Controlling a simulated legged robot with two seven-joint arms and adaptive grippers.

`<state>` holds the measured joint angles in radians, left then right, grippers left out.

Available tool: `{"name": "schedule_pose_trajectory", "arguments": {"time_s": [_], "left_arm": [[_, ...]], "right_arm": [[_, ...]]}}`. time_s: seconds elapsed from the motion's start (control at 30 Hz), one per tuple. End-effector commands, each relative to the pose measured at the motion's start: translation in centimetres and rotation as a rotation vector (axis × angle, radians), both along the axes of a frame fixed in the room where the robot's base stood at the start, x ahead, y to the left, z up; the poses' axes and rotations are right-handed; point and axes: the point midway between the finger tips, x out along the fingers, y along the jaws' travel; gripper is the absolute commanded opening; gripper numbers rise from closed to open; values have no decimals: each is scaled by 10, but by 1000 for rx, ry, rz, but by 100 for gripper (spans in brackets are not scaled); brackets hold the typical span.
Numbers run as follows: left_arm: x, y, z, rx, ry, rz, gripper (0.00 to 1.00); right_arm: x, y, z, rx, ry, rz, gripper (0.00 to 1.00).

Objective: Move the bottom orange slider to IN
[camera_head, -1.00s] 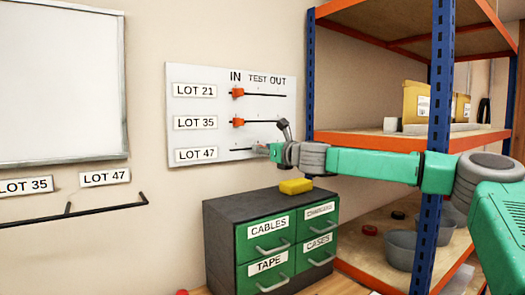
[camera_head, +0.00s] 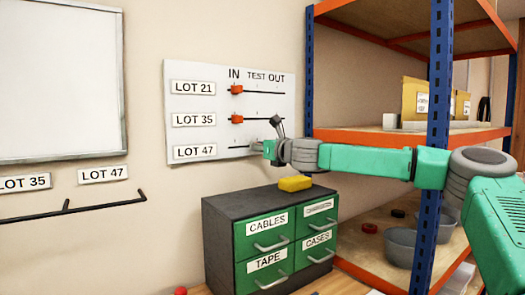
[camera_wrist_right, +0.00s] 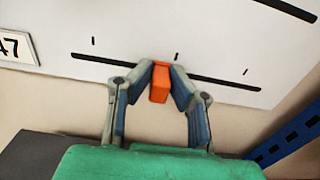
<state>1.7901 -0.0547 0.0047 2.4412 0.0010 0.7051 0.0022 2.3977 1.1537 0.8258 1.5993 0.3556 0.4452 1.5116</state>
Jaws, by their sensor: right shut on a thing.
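The white panel (camera_head: 180,72) on the wall has three slider rails in rows LOT 21, LOT 35 and LOT 47, under IN, TEST and OUT. The bottom orange slider (camera_wrist_right: 159,82) is on the LOT 47 rail (camera_wrist_right: 215,80). In the right wrist view it stands slightly left of the middle tick. My right gripper (camera_head: 260,148) is shut on it, with a finger on each side (camera_wrist_right: 160,80). In the head view the gripper hides this slider. My left gripper is not in view.
The upper slider (camera_head: 237,90) and middle slider (camera_head: 237,119) stand under IN. A drawer cabinet (camera_head: 225,210) with a yellow block (camera_head: 295,184) on top is below the gripper. A blue rack post (camera_head: 309,100) stands right of the panel.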

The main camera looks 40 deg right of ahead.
Motion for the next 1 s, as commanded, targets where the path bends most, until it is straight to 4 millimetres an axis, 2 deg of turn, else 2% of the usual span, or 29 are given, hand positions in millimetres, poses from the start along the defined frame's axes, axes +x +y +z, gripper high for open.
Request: {"name": "schedule_pose_trajectory", "arguments": {"time_s": [0.03, 0.1, 0.3, 0.67, 0.7, 0.73, 1.0], "left_arm": [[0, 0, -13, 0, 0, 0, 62], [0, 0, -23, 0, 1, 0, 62], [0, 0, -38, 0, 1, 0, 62], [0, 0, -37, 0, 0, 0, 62], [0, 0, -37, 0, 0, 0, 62], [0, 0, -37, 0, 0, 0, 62], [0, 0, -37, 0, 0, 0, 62]], "right_arm": [[2, 16, -4, -3, -3, 9, 0], [4, 33, -4, -4, -3, 10, 0], [7, 65, -2, -4, -2, 6, 0], [7, 69, 1, -1, -1, 8, 0], [7, 70, 1, -1, -1, 8, 28], [7, 70, 1, -1, -1, 8, 34], [6, 69, 1, -1, -1, 5, 34]]}}
